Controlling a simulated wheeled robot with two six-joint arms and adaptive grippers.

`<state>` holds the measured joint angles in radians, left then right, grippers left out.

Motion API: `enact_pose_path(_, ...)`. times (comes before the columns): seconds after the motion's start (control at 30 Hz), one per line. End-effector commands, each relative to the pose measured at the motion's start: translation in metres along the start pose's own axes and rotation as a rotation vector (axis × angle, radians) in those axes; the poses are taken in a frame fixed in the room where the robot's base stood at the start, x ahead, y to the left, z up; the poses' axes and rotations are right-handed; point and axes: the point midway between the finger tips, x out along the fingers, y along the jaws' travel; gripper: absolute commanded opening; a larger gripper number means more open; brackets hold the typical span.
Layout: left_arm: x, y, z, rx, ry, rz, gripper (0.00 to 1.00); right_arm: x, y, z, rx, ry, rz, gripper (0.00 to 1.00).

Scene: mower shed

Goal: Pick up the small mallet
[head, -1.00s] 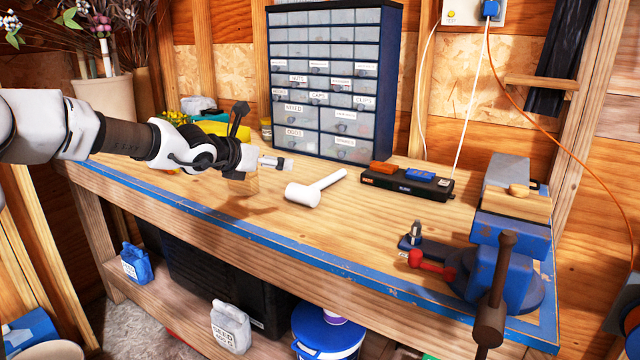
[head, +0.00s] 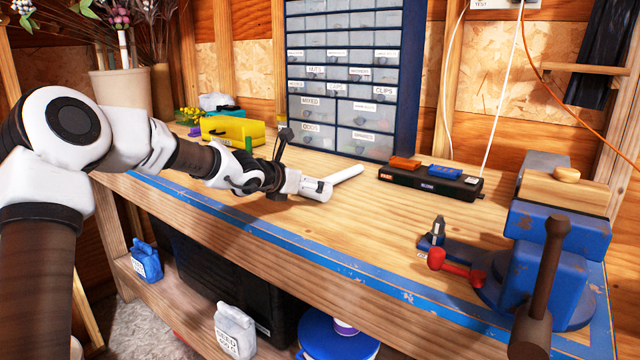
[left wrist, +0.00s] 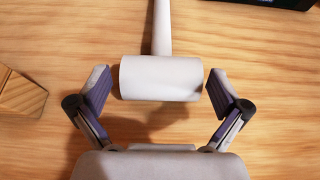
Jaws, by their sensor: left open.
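A white mallet lies on the wooden workbench (head: 400,240). In the head view its handle (head: 346,174) points to the back right, and its head is partly covered by my left gripper (head: 312,187). In the left wrist view the mallet head (left wrist: 160,78) lies crosswise between the two fingers of my left gripper (left wrist: 160,88), with the handle running up and away. The fingers are open, with a small gap showing on each side of the head. My right gripper is in neither view.
A blue vise (head: 555,245) stands at the right, with a red hammer-shaped thing (head: 455,266) beside it. A black tray (head: 430,183) and a drawer cabinet (head: 407,90) stand behind. A wooden block (left wrist: 20,93) lies left of the gripper.

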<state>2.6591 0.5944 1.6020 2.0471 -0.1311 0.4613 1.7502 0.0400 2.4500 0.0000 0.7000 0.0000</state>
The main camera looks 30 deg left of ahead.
Motion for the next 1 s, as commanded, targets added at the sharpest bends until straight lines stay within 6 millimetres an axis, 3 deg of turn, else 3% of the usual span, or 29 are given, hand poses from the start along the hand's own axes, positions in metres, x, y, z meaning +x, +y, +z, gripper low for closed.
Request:
enact_pose_path(0.1,0.020,-0.002,0.006,0.002,0.006,0.001,1.00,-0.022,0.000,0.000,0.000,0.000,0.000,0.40)
enact_pose_path(0.2,0.035,-0.001,0.004,0.002,0.004,0.001,1.00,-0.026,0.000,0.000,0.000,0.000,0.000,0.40)
enact_pose_path(0.43,0.040,-0.002,0.001,-0.001,0.000,-0.001,1.00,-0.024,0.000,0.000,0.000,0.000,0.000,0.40)
enact_pose_path(0.47,0.040,-0.002,0.001,0.000,0.001,0.000,0.96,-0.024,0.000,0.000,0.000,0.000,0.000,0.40)
enact_pose_path(0.6,0.040,-0.002,0.001,0.000,0.001,0.000,0.47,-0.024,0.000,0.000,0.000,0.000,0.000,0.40)
enact_pose_path(0.67,0.040,-0.002,0.001,0.000,0.001,0.000,0.28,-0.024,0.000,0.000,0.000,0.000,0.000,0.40)
enact_pose_path(0.73,0.040,-0.002,0.002,0.000,-0.001,0.000,0.28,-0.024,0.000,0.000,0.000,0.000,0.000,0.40)
enact_pose_path(0.77,0.040,-0.002,0.002,0.000,0.000,0.000,0.20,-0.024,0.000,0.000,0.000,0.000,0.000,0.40)
enact_pose_path(1.0,0.039,-0.002,0.003,0.000,0.001,0.000,0.20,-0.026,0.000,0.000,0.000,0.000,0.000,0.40)
